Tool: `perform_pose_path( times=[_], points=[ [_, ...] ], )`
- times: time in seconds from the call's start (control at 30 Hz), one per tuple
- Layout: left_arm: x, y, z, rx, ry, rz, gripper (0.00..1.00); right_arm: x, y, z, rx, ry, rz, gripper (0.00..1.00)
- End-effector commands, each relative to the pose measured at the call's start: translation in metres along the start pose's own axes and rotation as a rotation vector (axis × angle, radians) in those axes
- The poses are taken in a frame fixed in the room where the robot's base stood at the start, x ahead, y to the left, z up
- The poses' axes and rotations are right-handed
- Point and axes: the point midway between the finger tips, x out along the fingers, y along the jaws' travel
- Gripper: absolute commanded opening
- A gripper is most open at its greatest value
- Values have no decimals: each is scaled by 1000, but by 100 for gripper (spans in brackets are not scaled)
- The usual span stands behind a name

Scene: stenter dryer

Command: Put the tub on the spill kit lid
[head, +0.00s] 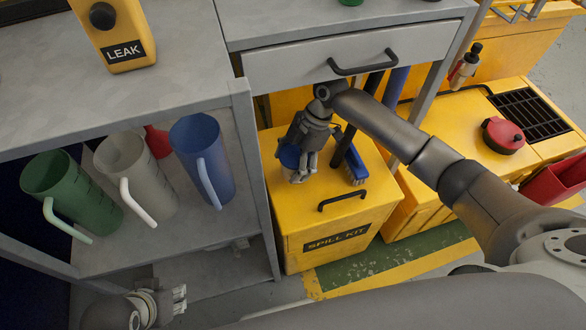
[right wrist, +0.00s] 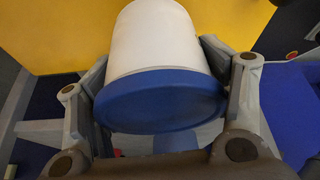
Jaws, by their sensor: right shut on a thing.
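The tub (right wrist: 158,42) is white with a blue lid that faces the right wrist camera. My right gripper (right wrist: 165,95) is shut on it, with a finger on either side. In the head view the right gripper (head: 303,175) points down over the yellow spill kit lid (head: 290,212), towards its back left. There only a blue bit of the tub (head: 289,157) shows beside the fingers; the rest is hidden. I cannot tell whether the tub touches the lid. My left gripper (head: 181,299) is low at the bottom left, away from the tub; its opening is unclear.
A blue brush (head: 355,168) is beside the right gripper, and a black handle (head: 342,200) sits at the lid's front. Green (head: 70,190), grey (head: 138,180) and blue (head: 203,160) jugs stand on the shelf to the left. A grey drawer (head: 350,55) overhangs the lid's back.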

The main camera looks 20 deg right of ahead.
Motion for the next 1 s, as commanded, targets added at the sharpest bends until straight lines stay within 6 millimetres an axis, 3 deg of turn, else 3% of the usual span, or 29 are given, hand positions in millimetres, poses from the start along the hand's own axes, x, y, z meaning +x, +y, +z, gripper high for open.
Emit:
perform_pose_path(
  times=[0.17,0.47,0.5,0.67,1.0],
  points=[
    [4,0,3,0,2,0,34,25,0,10,0,1,-1,5],
    [4,0,2,0,2,0,34,26,0,10,-1,1,0,5],
    [4,0,2,0,2,0,34,26,0,11,0,0,-1,74],
    [4,0,2,0,2,-1,34,26,0,11,0,0,-1,94],
    [4,0,2,0,2,0,34,26,0,11,0,0,0,95]
  ],
)
